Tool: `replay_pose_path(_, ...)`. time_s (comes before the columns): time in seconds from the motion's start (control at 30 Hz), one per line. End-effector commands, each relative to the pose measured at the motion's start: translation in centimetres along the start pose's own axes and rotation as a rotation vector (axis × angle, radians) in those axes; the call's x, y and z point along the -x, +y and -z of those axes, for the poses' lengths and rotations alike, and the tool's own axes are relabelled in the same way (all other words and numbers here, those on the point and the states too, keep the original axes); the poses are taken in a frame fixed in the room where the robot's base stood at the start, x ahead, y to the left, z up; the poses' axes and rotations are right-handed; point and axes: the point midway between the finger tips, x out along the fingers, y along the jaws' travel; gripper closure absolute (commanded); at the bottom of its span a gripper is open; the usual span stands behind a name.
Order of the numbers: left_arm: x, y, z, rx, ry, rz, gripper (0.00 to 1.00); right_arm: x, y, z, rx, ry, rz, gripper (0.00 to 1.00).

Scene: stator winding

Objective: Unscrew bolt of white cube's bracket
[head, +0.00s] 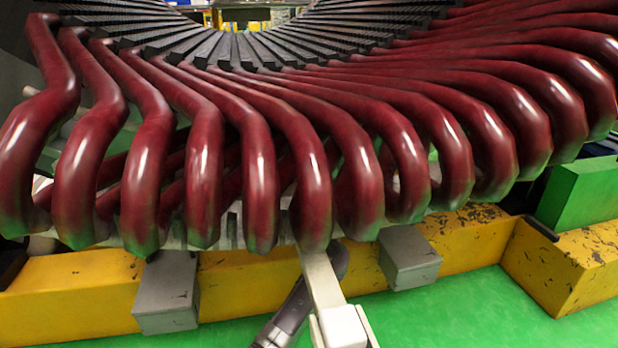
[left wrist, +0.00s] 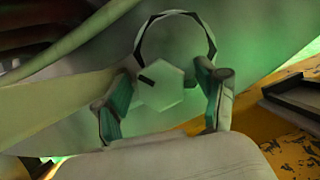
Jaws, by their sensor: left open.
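A pale hexagonal bolt head (left wrist: 170,88) with a small dark mark shows in the left wrist view. My left gripper (left wrist: 164,74) is open, with one greenish finger on each side of the bolt head. I cannot tell whether the fingers touch it. A dark-edged arc curves above the bolt. In the head view, a pale bar (head: 318,280) runs up from a white block-shaped part (head: 342,328) to below the coils. I cannot tell for sure whether these are the bracket and white cube. My left gripper is not clear there, and my right gripper is in neither view.
Thick red winding coils (head: 262,185) of the stator hang over the middle. Below them are a yellow, chipped base beam (head: 75,290) and grey blocks (head: 167,290) and (head: 410,258). A green block (head: 580,195) stands right. Green floor (head: 480,310) is open in front.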

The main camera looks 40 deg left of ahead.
Motion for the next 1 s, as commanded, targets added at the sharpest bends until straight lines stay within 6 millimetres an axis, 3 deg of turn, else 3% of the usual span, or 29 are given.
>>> replay_pose_path(0.33, 0.04, -0.13, -0.16, 0.000, 0.000, 0.000, 0.30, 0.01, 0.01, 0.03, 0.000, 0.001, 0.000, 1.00)
replay_pose_path(0.7, 0.04, -0.12, -0.13, 0.000, 0.000, 0.000, 0.89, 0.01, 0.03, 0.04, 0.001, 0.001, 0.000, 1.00)
replay_pose_path(1.0, -0.01, -0.08, -0.21, 0.045, 0.000, -0.020, 0.89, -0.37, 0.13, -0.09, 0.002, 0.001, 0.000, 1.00)
